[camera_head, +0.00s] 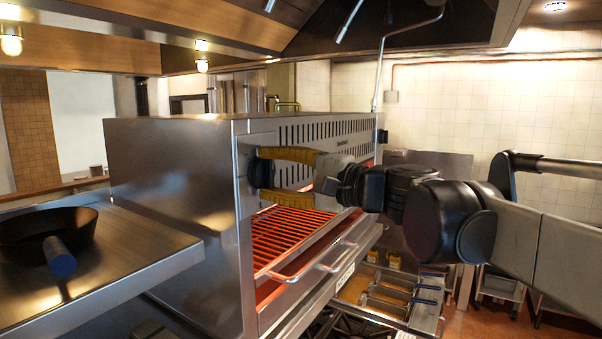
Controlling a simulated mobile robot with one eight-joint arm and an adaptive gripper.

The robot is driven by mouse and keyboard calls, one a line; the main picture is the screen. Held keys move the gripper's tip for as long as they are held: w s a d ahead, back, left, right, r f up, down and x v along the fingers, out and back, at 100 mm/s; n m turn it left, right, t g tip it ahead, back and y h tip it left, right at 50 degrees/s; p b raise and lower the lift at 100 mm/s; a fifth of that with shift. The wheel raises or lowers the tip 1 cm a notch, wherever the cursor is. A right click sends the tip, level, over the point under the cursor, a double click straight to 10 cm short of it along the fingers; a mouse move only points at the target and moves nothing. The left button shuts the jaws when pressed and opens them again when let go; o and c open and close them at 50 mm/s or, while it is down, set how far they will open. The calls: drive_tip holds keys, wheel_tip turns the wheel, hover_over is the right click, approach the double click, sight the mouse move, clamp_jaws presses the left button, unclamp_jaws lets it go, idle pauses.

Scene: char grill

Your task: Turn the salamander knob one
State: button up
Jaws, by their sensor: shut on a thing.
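The salamander (170,170) is a steel box with a slotted front and a glowing orange rack (290,238). A black knob (261,173) sits on its front at the near left end. My gripper (268,168) reaches in from the right, with its yellow fingers shut around the knob, one above and one below. The fingertips partly cover the knob, so its pointer or marking cannot be seen. A second dark knob (382,136) shows at the far end of the front.
A steel shelf (140,262) at left holds a black pan (45,232) with a blue-tipped handle. A rack handle (318,262) juts out below my gripper. Fryer baskets (400,300) stand lower right. A hood hangs overhead.

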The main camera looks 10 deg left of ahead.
drive_tip(key=o, duration=1.2)
drive_tip(key=shift+o, duration=0.2)
drive_tip(key=v, duration=1.2)
drive_tip(key=shift+f, duration=0.1)
